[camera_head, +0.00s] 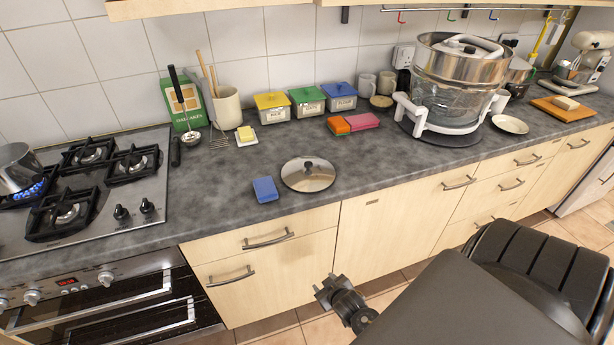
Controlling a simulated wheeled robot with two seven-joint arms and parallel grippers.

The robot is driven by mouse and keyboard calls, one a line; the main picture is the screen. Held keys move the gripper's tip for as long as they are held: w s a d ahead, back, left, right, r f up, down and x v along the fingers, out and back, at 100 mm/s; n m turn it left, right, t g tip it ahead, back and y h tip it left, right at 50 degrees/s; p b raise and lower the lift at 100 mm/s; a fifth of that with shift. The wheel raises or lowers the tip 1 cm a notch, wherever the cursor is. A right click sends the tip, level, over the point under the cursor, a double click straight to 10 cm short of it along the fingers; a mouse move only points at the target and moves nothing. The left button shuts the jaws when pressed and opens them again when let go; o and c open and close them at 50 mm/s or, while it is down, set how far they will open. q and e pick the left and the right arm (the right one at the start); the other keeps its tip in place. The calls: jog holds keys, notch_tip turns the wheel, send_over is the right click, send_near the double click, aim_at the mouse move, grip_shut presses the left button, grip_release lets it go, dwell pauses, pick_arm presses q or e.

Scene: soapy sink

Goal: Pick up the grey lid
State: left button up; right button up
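The grey lid (296,181) is round and shiny with a dark knob in its middle. It lies flat on the dark grey worktop, near the front edge. My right gripper (326,287) is in front of the cabinet doors, well below the worktop and apart from the lid. Its two small fingers look spread, with nothing between them. My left gripper is not in view.
A blue sponge (265,189) lies left of the lid. Lidded tins, including a yellow-topped one (272,106), stand behind it. The hob (95,225) with a lit burner is at left; a large steamer (445,90) stands right. The worktop (390,175) right of the lid is clear.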

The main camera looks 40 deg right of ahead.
jog(key=w+d+r+m+t+h, duration=0.1)
jog(key=w+r+t, duration=0.15)
jog(key=r, duration=0.65)
jog(key=w+d+r+m+t, duration=0.1)
jog(key=w+r, duration=0.3)
jog(key=r, duration=0.4)
jog(key=m+t+h+b, duration=0.1)
jog(key=t, duration=0.2)
send_near(310, 168)
jog(key=s+a+f, duration=0.3)
jog(key=a, duration=0.1)
jog(key=shift+w+d+r+m+t+h, duration=0.25)
jog(key=shift+w+d+r, duration=0.15)
jog(key=shift+d, duration=0.2)
jog(key=shift+w+d+r+m+t+h, duration=0.15)
jog(key=shift+w+d+r+t+h, duration=0.1)
jog(key=shift+d+r, duration=0.25)
jog(key=shift+w+d, duration=0.2)
jog(key=shift+d, duration=0.1)
jog(key=shift+w+d+r, duration=0.1)
jog(key=shift+w+r, duration=0.05)
jog(key=shift+w, duration=0.15)
jog(key=p+x, duration=0.1)
jog(key=x, duration=0.4)
jog(key=shift+w, duration=0.1)
jog(key=p+x, duration=0.1)
jog(key=x, duration=0.3)
jog(key=shift+w+d+p, duration=0.3)
jog(key=shift+p, duration=0.1)
grip_shut()
